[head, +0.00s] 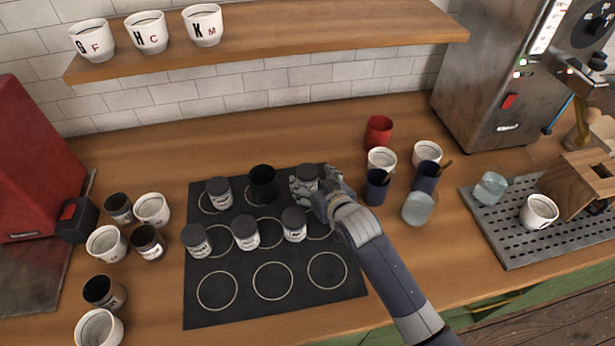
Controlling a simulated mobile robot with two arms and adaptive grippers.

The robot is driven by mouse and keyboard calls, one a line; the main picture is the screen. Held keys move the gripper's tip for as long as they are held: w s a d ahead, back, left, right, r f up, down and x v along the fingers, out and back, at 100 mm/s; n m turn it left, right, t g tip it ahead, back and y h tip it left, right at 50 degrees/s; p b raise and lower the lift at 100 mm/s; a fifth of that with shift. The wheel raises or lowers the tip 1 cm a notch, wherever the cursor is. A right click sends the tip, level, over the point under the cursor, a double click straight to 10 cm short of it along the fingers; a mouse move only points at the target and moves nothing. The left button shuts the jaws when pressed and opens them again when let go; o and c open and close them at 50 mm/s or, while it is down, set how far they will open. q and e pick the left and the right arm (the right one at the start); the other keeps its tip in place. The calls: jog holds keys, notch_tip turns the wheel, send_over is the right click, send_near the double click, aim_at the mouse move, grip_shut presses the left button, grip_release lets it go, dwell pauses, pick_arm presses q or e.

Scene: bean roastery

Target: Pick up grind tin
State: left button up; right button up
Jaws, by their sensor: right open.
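Several small tins with dark lids and pale labels stand on a dark mat (200,316) marked with circles. In the back row are a lidded tin (219,194) at the left and an open black cup (262,184) in the middle. A third tin (308,173) at the back right is partly hidden by my right gripper (310,190). The middle row holds a left tin (196,240), a middle tin (245,232) and a right tin (294,224). My right gripper is open, with its fingers close at the back right tin; contact cannot be told. My left gripper is out of view.
Right of the mat are a red cup (378,132), a white cup (382,160), dark cups and a glass (417,208). Black and white cups (153,209) crowd the left. A perforated tray (510,247) is at the right. The mat's front circles are empty.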

jog(key=shift+x, duration=1.4)
jog(key=c, duration=1.1)
jog(key=shift+c, duration=0.3)
